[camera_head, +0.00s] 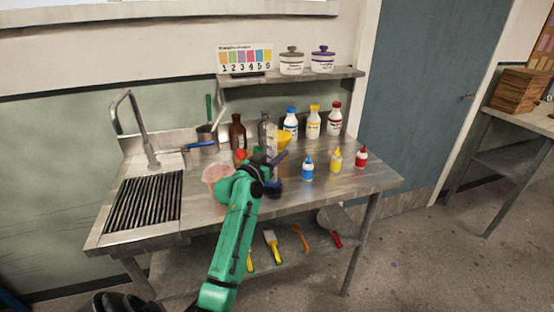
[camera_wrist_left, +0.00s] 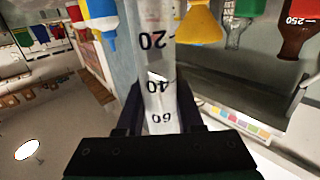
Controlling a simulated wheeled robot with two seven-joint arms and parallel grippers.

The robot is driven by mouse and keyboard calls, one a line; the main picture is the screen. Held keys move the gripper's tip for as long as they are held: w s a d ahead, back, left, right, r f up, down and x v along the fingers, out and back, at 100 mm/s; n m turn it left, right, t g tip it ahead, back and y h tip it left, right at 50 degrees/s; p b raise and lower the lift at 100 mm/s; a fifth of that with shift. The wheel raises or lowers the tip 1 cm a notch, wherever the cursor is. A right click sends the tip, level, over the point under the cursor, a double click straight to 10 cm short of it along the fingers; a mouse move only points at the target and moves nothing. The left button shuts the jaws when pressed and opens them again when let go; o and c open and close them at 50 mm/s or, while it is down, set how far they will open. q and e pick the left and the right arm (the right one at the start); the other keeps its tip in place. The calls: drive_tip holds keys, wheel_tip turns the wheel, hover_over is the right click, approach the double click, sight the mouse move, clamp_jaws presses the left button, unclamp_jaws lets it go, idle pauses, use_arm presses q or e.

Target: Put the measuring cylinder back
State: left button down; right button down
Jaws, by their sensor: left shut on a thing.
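In the head view my left gripper (camera_head: 272,176) is above the steel bench, around the lower part of the cylinder (camera_head: 271,143). I cannot tell whether the cylinder's base touches the bench. My right gripper is not in view.
A sink with a drain grid (camera_head: 145,203) is on the left. A pink bowl (camera_head: 215,174) is left of my gripper. Small squeeze bottles (camera_head: 307,170) stand right; the bench's front right is clear.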

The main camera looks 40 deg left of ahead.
use_arm(q)
wheel_tip(320, 180, down, 2)
drive_tip(key=shift+f, duration=0.2)
drive_tip(key=c, duration=0.5)
unclamp_jaws()
drive_tip(key=shift+c, duration=0.2)
drive_tip(key=s+b, duration=0.1)
drive_tip(key=s, duration=0.6)
drive_tip(key=s+d+b, duration=0.1)
drive_tip(key=s, duration=0.3)
drive_tip(key=shift+s+d+b, duration=0.1)
drive_tip(key=shift+s+b, duration=0.05)
drive_tip(key=shift+b, duration=0.15)
drive_tip(key=shift+s+r, duration=0.25)
drive_tip(key=shift+s, duration=0.05)
